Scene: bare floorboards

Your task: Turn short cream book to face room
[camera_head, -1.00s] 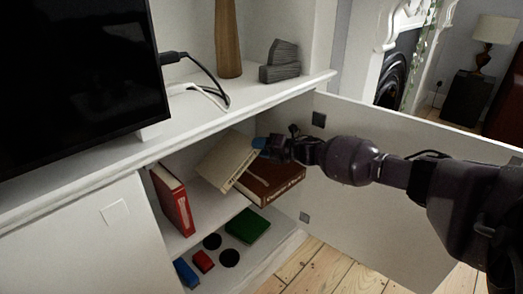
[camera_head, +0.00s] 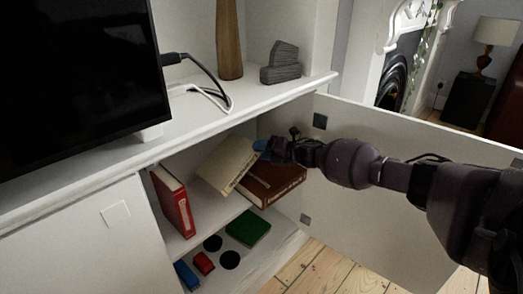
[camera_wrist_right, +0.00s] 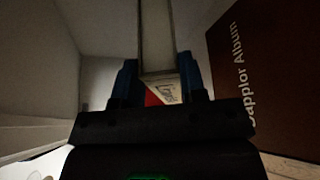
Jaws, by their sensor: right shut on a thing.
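The short cream book (camera_head: 227,164) leans at a tilt on the cabinet's upper inside shelf, beside a brown album (camera_head: 272,186). My right gripper (camera_head: 262,148) is inside the open cabinet at the book's upper right end. In the right wrist view, my gripper's blue fingers (camera_wrist_right: 160,84) are shut on the cream book (camera_wrist_right: 156,38), one on each side of it. The brown album (camera_wrist_right: 265,75) stands close at the right there, with white lettering on it. My left gripper is not in view.
A red book (camera_head: 173,200) stands to the left on the same shelf. The lower shelf holds a green item (camera_head: 248,228) and small red and blue things. The cabinet door (camera_head: 385,190) is open under my right arm. A television (camera_head: 75,75) stands on top.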

